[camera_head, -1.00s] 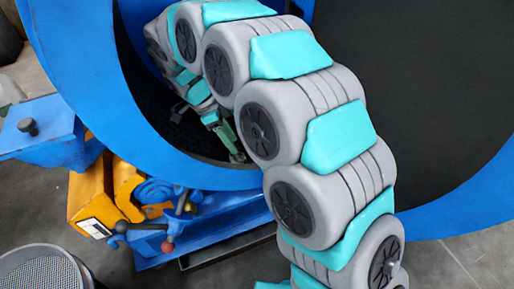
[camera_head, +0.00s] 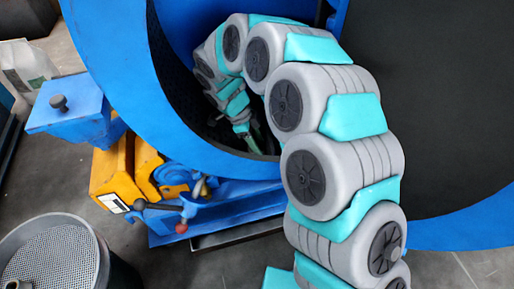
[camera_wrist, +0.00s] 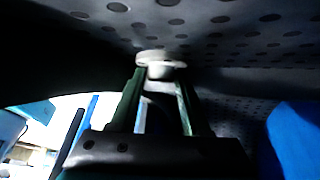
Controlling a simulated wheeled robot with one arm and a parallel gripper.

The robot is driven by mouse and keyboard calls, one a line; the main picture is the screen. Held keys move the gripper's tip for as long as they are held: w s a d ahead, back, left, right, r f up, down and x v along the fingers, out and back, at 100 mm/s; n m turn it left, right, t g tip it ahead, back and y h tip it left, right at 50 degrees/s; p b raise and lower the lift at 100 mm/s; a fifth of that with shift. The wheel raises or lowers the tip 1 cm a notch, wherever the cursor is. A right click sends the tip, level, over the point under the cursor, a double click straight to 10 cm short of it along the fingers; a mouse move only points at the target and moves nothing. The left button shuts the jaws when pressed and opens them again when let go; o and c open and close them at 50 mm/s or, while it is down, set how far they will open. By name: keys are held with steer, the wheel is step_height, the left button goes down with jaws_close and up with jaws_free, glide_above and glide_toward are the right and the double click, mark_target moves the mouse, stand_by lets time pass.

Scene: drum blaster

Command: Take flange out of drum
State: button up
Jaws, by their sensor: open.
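The flange (camera_wrist: 162,57) is a small pale round piece with a wider rim and a narrower neck. In the wrist view it shows at the tips of my gripper (camera_wrist: 159,82), against the dark perforated inner wall of the drum. The two green fingers are apart, one on each side of its lower part; I cannot tell whether they touch it. In the head view my arm curves into the mouth of the blue drum (camera_head: 98,42), and my gripper (camera_head: 253,142) is low inside it, partly in shadow. The flange cannot be made out in the head view.
The drum's open door (camera_head: 440,110), dark with a blue rim, is at the right. A round perforated basket (camera_head: 55,250) stands on the floor at lower left. A yellow and blue mechanism (camera_head: 125,180) sits below the drum. Grey floor shows at left.

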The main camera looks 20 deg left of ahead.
jaws_close()
stand_by(0.3)
stand_by(0.4)
step_height(320, 180, up, 10)
steer(key=b, duration=0.1)
stand_by(0.3)
